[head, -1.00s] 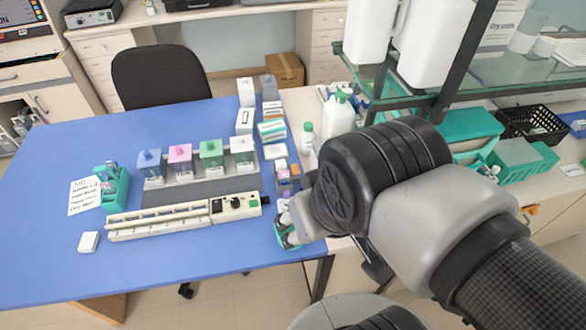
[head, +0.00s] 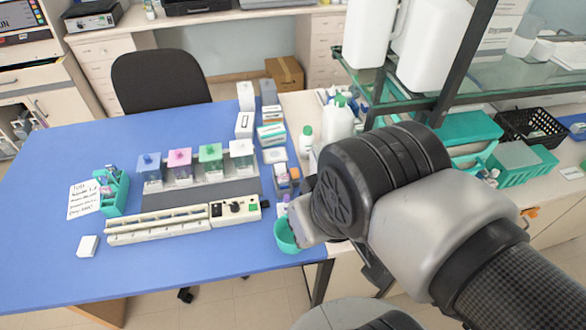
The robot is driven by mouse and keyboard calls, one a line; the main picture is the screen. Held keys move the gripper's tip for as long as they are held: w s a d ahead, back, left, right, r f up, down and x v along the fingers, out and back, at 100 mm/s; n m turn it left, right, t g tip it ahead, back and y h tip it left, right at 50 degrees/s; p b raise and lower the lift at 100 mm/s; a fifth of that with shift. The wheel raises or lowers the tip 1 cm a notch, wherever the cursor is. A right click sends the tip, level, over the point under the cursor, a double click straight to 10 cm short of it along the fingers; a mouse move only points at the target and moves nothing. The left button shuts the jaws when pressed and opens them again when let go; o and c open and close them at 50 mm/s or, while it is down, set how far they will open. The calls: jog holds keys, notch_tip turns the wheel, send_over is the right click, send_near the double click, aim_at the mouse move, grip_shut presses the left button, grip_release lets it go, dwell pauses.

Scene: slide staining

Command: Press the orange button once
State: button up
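The staining device's control panel (head: 236,208) lies on the blue table, at the right end of a long cream rack (head: 158,226). It carries a black knob and a green button (head: 253,205). I cannot make out an orange button on it at this size. My arm comes in from the right, and its wrist is to the right of the panel, beside a teal bowl (head: 286,238). My gripper's fingers do not show; the wrist seems to hide them.
Staining jars with blue (head: 149,168), pink (head: 180,164), green (head: 211,160) and white (head: 241,157) lids stand behind the panel. Small boxes and bottles crowd the table's right side. A glass shelf (head: 400,95) stands at right. The front of the blue table is largely clear.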

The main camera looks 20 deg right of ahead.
grip_shut()
dwell(1.1)
